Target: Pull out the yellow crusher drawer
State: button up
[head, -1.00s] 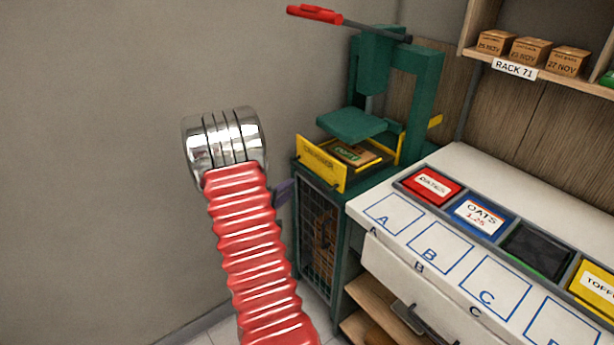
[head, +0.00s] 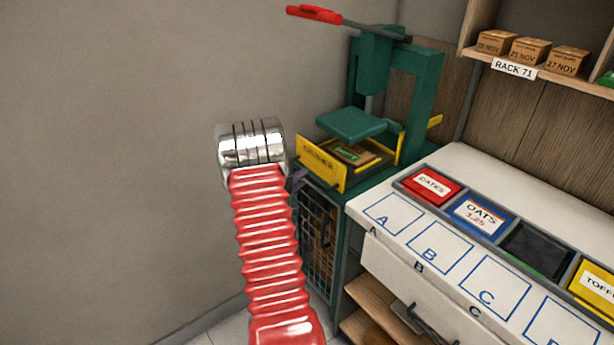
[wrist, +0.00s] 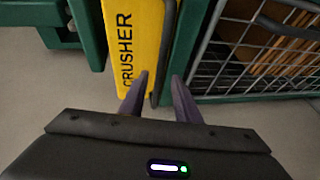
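The yellow crusher drawer (head: 325,168) sits in the green press (head: 415,80), with its labelled front facing my arm. A box with a green label (head: 355,154) lies in it. In the wrist view, the drawer front (wrist: 130,35) shows sideways with "CRUSHER" on it and a dark bar handle (wrist: 166,45) along its edge. My gripper (wrist: 160,77) is open, with its two dark fingers apart and the handle's end between them in the picture. Contact cannot be told. In the head view my arm hides most of my gripper; a purple-grey finger (head: 299,181) shows just below the drawer front.
A wire-mesh cage (head: 319,240) stands under the drawer, close to my fingers. The press's red lever (head: 314,14) sticks out above. A white counter (head: 460,165) with coloured bins is at right. A grey wall (head: 100,150) fills the left.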

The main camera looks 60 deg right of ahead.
aim_at(307, 176)
jog(key=shift+x, duration=2.35)
jog(key=shift+c, duration=0.5)
grip_shut()
